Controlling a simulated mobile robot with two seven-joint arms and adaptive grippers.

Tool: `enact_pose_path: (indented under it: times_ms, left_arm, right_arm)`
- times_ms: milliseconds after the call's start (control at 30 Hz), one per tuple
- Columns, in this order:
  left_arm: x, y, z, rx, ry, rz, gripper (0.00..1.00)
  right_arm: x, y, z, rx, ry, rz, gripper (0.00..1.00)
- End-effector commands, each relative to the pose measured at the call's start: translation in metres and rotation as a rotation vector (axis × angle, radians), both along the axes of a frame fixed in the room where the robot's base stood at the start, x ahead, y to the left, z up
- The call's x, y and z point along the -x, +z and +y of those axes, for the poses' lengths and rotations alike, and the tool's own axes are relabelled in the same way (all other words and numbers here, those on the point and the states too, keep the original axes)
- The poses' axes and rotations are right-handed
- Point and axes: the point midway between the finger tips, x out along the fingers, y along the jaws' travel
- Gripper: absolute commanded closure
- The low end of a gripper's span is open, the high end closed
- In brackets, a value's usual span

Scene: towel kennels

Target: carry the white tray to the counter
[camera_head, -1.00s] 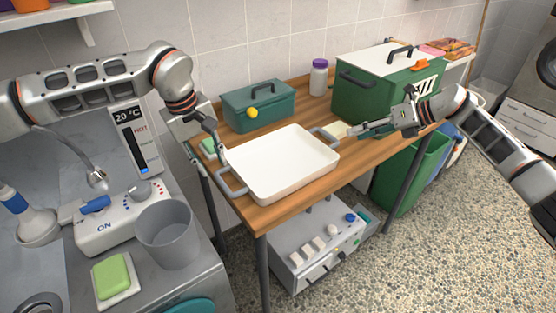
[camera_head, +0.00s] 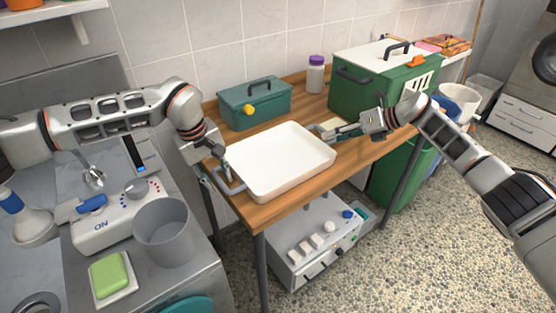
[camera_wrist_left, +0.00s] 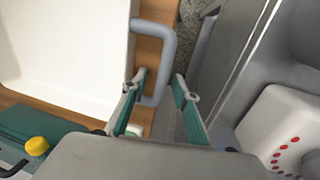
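The white tray (camera_head: 280,162) lies on the wooden table (camera_head: 290,208), empty, with a grey handle at each side. My left gripper (camera_head: 226,168) is at its left handle (camera_head: 233,188). In the left wrist view the left gripper (camera_wrist_left: 160,88) is open, and the handle's bar (camera_wrist_left: 167,60) appears between the spread fingertips. My right gripper (camera_head: 338,133) is beside the tray's right handle (camera_head: 318,130); its fingers are too small to tell open from shut. The grey counter (camera_head: 150,282) is at the left.
The counter holds a grey cup (camera_head: 163,235), a control box (camera_head: 112,222), a green soap bar (camera_head: 109,274) and a showerhead. A teal toolbox (camera_head: 255,103), a purple-capped bottle (camera_head: 315,75) and a large green box (camera_head: 375,85) stand behind the tray. A gap separates counter and table.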

Motion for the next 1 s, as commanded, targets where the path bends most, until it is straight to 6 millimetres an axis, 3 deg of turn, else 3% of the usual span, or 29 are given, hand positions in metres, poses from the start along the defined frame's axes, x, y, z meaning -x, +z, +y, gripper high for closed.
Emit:
enact_pose_path:
  times_ms: [233, 333, 367, 1000]
  left_arm:
    - [0.0000, -0.0002, -0.0002, 0.000, 0.000, 0.000, 0.73]
    - [0.0000, -0.0001, -0.0002, 0.000, 0.000, 0.000, 0.99]
    - [0.0000, -0.0001, 0.0000, 0.000, 0.000, 0.000, 1.00]
    - [-0.0023, 0.0066, -0.0006, 0.002, 0.001, -0.009, 1.00]
  right_arm:
    - [-0.0001, 0.0001, 0.0002, 0.000, 0.000, 0.000, 0.65]
    - [-0.0001, 0.0001, 0.0002, 0.000, 0.000, 0.000, 0.91]
    - [-0.0001, 0.0001, 0.0002, 0.000, 0.000, 0.000, 0.99]
    - [0.0024, 0.0055, 0.0057, -0.006, 0.010, 0.002, 1.00]
